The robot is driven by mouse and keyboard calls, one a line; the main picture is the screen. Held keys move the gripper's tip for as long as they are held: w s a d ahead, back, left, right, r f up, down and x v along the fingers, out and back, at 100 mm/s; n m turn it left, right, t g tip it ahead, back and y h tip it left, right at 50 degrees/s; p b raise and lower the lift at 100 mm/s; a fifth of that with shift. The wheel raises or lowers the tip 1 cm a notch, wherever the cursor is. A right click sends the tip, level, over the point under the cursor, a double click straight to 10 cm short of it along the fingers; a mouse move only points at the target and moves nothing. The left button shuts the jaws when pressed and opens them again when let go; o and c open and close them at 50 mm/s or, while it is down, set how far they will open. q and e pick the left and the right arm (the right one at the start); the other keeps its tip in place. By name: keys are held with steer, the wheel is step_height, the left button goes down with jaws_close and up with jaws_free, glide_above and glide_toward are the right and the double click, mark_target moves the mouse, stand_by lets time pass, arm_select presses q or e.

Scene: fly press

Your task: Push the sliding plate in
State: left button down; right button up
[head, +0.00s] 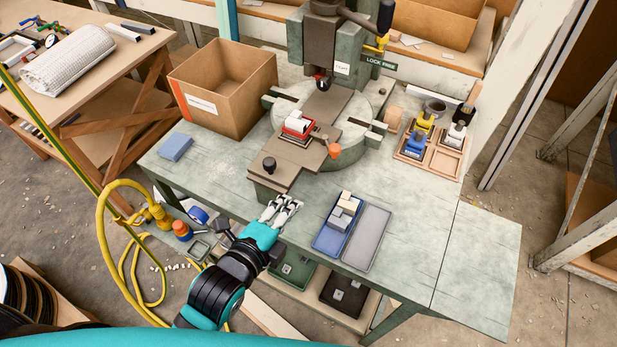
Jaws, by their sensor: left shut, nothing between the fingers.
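The sliding plate (286,159) is a brown flat plate on the fly press, sticking out toward the table's front edge. It has a dark round knob (269,164) near its front left and an orange knob (334,151) at its right. A red holder with a white piece (298,123) sits on the plate. The press (322,45) stands behind, its dark ram above the round bed. My left gripper (283,201) is shut and empty at the table's front edge, just in front of the plate and apart from it. My right gripper is not in view.
A cardboard box (222,92) stands left of the press, and a blue block (175,147) lies near it. A blue tray (331,238) with pale blocks and a grey tray (367,238) lie right of my gripper. A wooden tray (445,160) holds coloured stamps. The table's right side is clear.

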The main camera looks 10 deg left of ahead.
arm_select(q)
steer(key=p, duration=0.1)
glide_toward(325, 154)
step_height(325, 154, down, 3)
steer(key=shift+w+d, duration=0.25)
steer(key=shift+w, duration=0.25)
steer(key=shift+w+d, duration=0.1)
steer(key=shift+w, duration=0.2)
steer(key=w+d, duration=0.1)
steer(key=w, duration=0.1)
steer(key=w+d, duration=0.1)
steer(key=w, duration=0.2)
steer(key=w+d, duration=0.1)
steer(key=w, duration=0.2)
steer(key=shift+w+p, duration=0.1)
steer(key=shift+p, duration=0.25)
